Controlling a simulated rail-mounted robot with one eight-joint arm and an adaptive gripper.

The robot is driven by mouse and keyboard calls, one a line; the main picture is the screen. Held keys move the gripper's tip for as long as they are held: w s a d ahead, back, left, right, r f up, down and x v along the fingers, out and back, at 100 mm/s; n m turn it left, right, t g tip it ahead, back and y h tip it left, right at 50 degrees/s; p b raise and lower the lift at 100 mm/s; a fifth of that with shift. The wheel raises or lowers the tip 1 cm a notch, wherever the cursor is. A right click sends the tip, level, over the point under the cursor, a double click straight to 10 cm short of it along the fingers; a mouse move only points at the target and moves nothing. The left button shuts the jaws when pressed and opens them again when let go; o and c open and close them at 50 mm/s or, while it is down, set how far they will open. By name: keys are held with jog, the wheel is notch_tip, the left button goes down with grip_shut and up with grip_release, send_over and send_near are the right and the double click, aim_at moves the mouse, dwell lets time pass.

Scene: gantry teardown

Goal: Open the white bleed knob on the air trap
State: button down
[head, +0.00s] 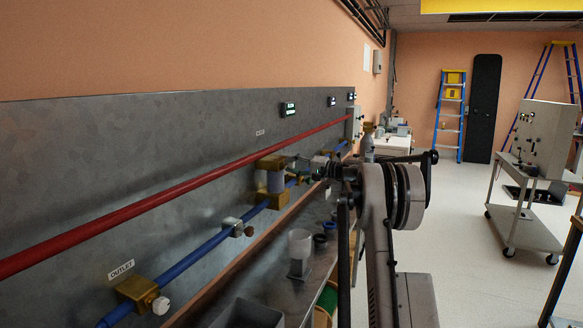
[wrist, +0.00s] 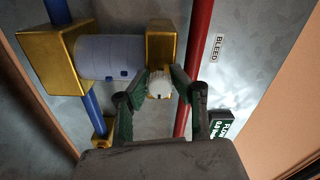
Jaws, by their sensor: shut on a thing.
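The air trap, a pale translucent cylinder (wrist: 105,57) between two gold blocks, fills the upper left of the wrist view. It also shows near the middle of the head view (head: 275,181). The white bleed knob (wrist: 159,84) sits at the lower edge of the right gold block (wrist: 160,50). My gripper (wrist: 160,82) has its green-padded fingers on both sides of the knob and is shut on it. In the head view my arm reaches to the panel by the trap, and the knob cannot be made out there.
A red pipe (wrist: 197,60) runs close beside the right finger, with a BLEED label (wrist: 217,47) beyond it. A green display (wrist: 224,124) is at the right.

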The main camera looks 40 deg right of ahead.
dwell(0.4)
jog(key=c, duration=1.5)
grip_release()
jog(key=shift+o, duration=0.2)
jog(key=shift+s, duration=0.1)
jog(key=v, duration=1.1)
jog(key=shift+s+d, duration=0.25)
jog(key=shift+s, duration=0.1)
